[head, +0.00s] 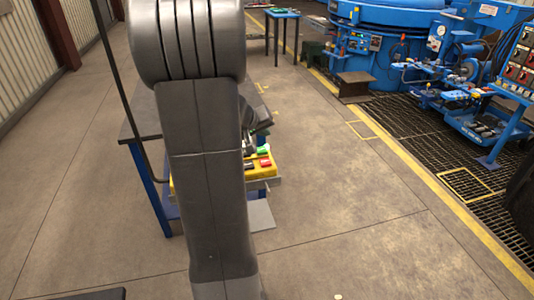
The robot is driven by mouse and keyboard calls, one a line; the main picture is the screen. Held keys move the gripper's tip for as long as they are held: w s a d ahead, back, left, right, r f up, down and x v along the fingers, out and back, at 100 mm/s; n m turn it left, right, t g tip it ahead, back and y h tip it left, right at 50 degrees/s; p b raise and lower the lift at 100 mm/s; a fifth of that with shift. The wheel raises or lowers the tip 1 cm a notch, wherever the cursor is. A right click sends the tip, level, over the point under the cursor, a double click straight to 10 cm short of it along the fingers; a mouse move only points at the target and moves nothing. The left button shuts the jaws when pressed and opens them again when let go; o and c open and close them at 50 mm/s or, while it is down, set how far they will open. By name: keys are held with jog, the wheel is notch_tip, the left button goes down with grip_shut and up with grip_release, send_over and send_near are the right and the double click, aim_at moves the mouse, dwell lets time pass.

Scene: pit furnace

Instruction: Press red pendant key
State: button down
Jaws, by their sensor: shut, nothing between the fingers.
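The yellow pendant (262,172) lies at the right side of a blue-legged table, partly hidden behind my arm. A red key (265,162) shows on its right part. A green key (264,152) sits just behind the red one. My gripper (249,149) shows only in part past the right edge of my arm, shut and empty, close to the keys at their left. Whether it touches any key cannot be told. The left part of the pendant is hidden by my arm.
The dark table top (140,117) is mostly behind my arm. A dark cable or pole (115,75) runs down at its left. Blue machinery (375,40) and a control panel (515,70) stand at the right beyond a yellow floor line. The floor (340,200) between is clear.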

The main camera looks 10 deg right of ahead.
jog(key=shift+w+r, duration=0.1)
jog(key=shift+w, duration=0.05)
jog(key=b, duration=0.5)
send_over(269, 158)
jog(key=s+a, duration=0.2)
notch_tip(269, 158, down, 7)
jog(key=shift+s+a+f, duration=0.15)
jog(key=shift+f, duration=0.05)
jog(key=shift+f+b, duration=0.75)
jog(key=shift+b, duration=0.25)
jog(key=shift+f+b, duration=0.2)
jog(key=shift+b, duration=0.15)
dwell(0.7)
jog(key=shift+f+b, duration=0.25)
jog(key=shift+b, duration=0.2)
